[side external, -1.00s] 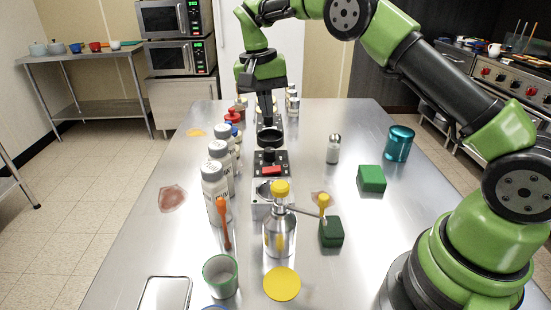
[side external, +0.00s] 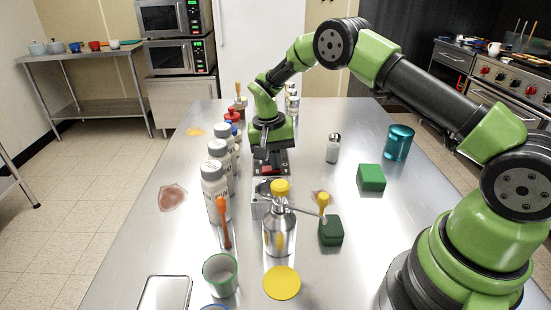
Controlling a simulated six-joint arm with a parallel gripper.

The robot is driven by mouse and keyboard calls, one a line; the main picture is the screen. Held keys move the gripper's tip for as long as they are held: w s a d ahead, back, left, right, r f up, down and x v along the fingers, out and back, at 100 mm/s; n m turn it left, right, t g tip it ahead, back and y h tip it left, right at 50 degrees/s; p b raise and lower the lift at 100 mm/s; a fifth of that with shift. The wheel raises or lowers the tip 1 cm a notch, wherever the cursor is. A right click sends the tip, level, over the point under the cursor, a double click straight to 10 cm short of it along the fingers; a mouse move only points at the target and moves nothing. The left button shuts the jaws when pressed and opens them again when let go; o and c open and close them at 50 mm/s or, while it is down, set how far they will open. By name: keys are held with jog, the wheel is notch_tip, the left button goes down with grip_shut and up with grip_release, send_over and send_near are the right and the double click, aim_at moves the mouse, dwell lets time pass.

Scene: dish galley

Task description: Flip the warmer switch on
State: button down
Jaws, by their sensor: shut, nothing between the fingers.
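The switch box (side external: 283,169) is a small dark block with a red rocker (side external: 268,169) on its near part, at the middle of the table. I take it to be the warmer switch, but no label is legible. My gripper (side external: 262,156) is shut and empty, low over the box, just above and behind the red rocker. It covers the box's upper left part. I cannot tell whether its tip touches the switch or which way the rocker is set.
White bottles (side external: 215,190) stand in a row close on the left. A grey metal block (side external: 259,203) and a yellow-capped metal bottle (side external: 279,237) stand in front. A shaker (side external: 333,149), green block (side external: 371,178) and teal canister (side external: 398,143) stand to the right, with bare table between.

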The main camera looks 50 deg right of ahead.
aim_at(262, 169)
jog(key=shift+f, duration=0.1)
jog(key=shift+s+f, duration=0.1)
jog(key=shift+f, duration=0.1)
jog(key=shift+w+a+r, duration=0.25)
jog(key=shift+w+a, duration=0.25)
jog(key=shift+w, duration=0.05)
jog(key=shift+r, duration=0.15)
dwell(0.3)
notch_tip(262, 169, up, 14)
jog(key=w+a, duration=0.1)
jog(key=shift+w+a+f, duration=0.2)
dwell(0.4)
